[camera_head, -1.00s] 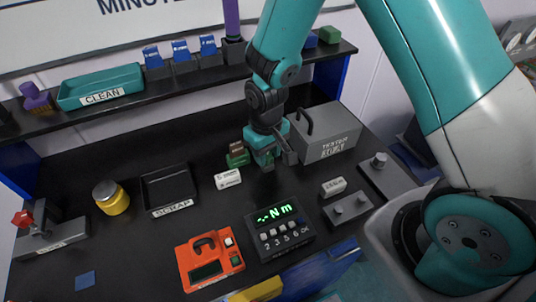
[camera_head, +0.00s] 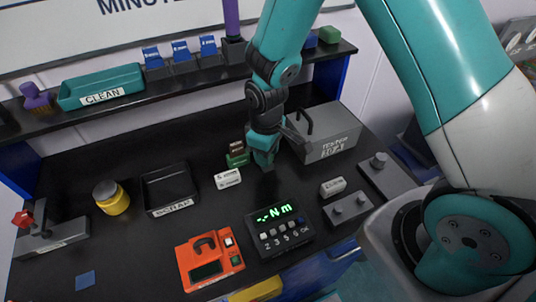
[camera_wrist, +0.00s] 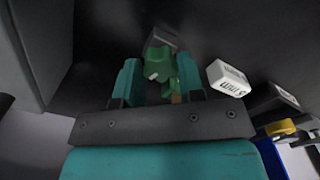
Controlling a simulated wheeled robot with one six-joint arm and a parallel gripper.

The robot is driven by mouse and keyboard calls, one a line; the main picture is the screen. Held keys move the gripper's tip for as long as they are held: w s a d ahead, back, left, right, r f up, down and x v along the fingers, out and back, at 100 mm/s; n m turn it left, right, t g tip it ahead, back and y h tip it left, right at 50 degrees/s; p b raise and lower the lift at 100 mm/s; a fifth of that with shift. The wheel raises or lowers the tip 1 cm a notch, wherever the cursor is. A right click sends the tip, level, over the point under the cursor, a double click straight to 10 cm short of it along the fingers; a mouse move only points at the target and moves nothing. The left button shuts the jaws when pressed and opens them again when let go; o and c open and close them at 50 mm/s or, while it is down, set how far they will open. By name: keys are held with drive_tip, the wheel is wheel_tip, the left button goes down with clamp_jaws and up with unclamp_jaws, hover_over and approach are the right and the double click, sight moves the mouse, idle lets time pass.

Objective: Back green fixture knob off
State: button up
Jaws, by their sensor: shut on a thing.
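The green fixture (camera_head: 238,161) stands on the dark bench behind the white labelled block, with a brownish part showing at its top. My gripper (camera_head: 265,163) points down to the bench just right of it, and its arm hides part of that area. In the wrist view my gripper (camera_wrist: 160,76) is shut on the green knob (camera_wrist: 158,65), which has a pale mark on it and lies between the two teal fingers. A dark grey piece shows just beyond the knob. How far the knob is screwed on cannot be seen.
A grey box with a handle (camera_head: 333,147) stands close on the right of my gripper. The white labelled block (camera_head: 228,179) lies close by in front. A black scrap tray (camera_head: 170,190) and yellow jar (camera_head: 111,197) stand left. A torque display (camera_head: 279,232) stands in front.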

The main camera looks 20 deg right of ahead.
drive_tip(key=n, duration=0.4)
drive_tip(key=shift+n, duration=0.3)
drive_tip(key=o, duration=0.8)
